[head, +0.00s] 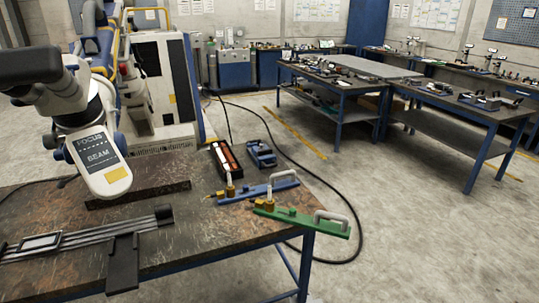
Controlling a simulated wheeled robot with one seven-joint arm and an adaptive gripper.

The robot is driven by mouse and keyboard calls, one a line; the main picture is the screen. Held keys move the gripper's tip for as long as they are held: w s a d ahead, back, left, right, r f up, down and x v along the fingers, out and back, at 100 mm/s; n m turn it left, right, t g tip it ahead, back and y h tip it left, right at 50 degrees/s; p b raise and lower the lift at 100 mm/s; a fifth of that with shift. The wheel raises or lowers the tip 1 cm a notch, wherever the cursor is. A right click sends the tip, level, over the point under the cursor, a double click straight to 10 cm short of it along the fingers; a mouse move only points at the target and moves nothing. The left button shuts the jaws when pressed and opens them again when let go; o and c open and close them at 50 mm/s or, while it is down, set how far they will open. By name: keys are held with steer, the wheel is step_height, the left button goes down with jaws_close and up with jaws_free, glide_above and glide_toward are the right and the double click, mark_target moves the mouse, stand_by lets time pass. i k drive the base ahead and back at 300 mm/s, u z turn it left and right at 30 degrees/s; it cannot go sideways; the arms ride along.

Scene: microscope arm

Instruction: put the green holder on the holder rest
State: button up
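The green holder (302,220) is a long flat bar with a grey loop handle at its right end and a brass fitting near its left end. It lies at the right front of the workbench (200,240), and its handle end reaches out past the bench edge in the picture. No part is plainly marked as the holder rest. A dark slotted rail assembly (85,238) with a black bracket (122,262) lies at the bench's front left, but I cannot tell whether it is the rest. My gripper is not in view.
A similar blue holder (258,191) lies just behind the green one. A large white microscope (100,165) fills the left. A black box with red contents (225,158) and a blue device (261,154) are behind. Black cable crosses the floor; other benches (410,95) stand at the right.

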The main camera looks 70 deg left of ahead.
mark_target(123, 275)
steer(key=k, duration=0.35)
steer(key=u, duration=1.9)
steer(key=i, duration=0.5)
